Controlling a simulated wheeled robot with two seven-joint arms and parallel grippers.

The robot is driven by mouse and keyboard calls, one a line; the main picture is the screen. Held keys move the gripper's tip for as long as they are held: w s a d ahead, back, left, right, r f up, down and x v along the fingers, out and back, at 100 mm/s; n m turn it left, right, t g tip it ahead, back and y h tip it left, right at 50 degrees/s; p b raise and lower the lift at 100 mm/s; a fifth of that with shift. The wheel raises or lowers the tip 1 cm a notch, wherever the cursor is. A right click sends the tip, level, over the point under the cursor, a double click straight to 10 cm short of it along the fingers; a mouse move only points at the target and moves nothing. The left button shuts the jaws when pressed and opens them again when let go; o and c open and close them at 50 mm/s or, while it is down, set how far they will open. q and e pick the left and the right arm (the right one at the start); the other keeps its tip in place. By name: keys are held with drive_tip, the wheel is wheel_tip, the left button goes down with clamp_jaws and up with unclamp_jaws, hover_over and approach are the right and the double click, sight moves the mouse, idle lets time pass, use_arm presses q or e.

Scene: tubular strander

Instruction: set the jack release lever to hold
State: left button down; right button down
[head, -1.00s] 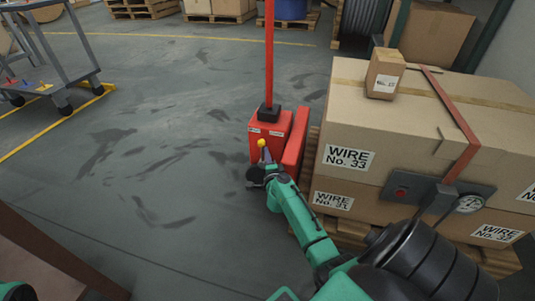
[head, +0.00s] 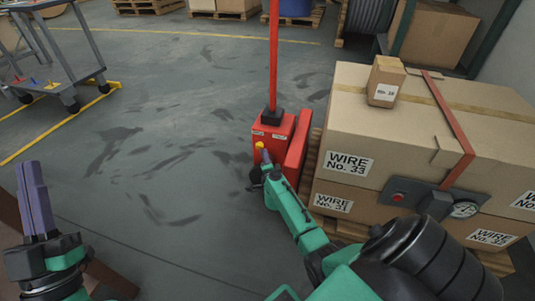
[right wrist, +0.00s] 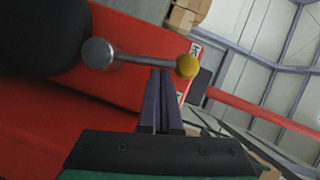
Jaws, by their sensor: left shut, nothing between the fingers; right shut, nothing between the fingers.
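The red pallet jack (head: 272,130) stands beside the cartons, its tall red handle upright. Its release lever is a short grey rod (right wrist: 140,60) with a yellow knob (right wrist: 187,66), running from a round grey pivot (right wrist: 98,53) in the right wrist view. The knob (head: 259,146) also shows in the head view. My right gripper (right wrist: 161,75) is shut and empty, its fingertips right at the rod near the knob; I cannot tell whether they touch. In the head view it (head: 265,160) partly hides the lever. My left gripper (head: 31,165) is shut and empty, pointing up at the left.
Large cartons (head: 400,120) on a wooden pallet stand close on the right, with a red strap and a gauge panel (head: 428,200). A grey cart (head: 60,70) stands at the upper left. The floor between is clear. Two small white labels (head: 258,133) sit on the jack.

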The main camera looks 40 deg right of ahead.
use_arm(q)
wheel_tip(320, 180, down, 11)
drive_tip(key=w+d+n+g+y+p, duration=0.1)
drive_tip(key=d+g+y, duration=0.1)
drive_tip(key=g, duration=0.1)
use_arm(e)
drive_tip(key=w+n+p, duration=0.1)
drive_tip(key=a+n+g+p, duration=0.1)
drive_tip(key=shift+w+a+r+p, duration=0.1)
drive_tip(key=shift+w+p, duration=0.2)
drive_tip(key=shift+w, duration=0.05)
use_arm(q)
drive_tip(key=s+f+g+y, duration=0.1)
drive_tip(key=s+f+g, duration=0.3)
drive_tip(key=f, duration=0.8)
drive_tip(key=s+d+f+n+g, duration=0.1)
drive_tip(key=s+f+g, duration=0.4)
drive_tip(key=f, duration=0.8)
drive_tip(key=shift+s+d+f+n+g+y, duration=0.3)
drive_tip(key=shift+s+y, duration=0.1)
drive_tip(key=shift+s, duration=1.3)
use_arm(e)
drive_tip(key=shift+w+a+f+n+g, duration=0.25)
drive_tip(key=shift+w+a+n, duration=0.05)
drive_tip(key=shift+w+n, duration=0.15)
drive_tip(key=shift+w+a+f+n+g, duration=0.25)
drive_tip(key=shift+w+a+n, duration=0.1)
drive_tip(key=shift+w, duration=0.1)
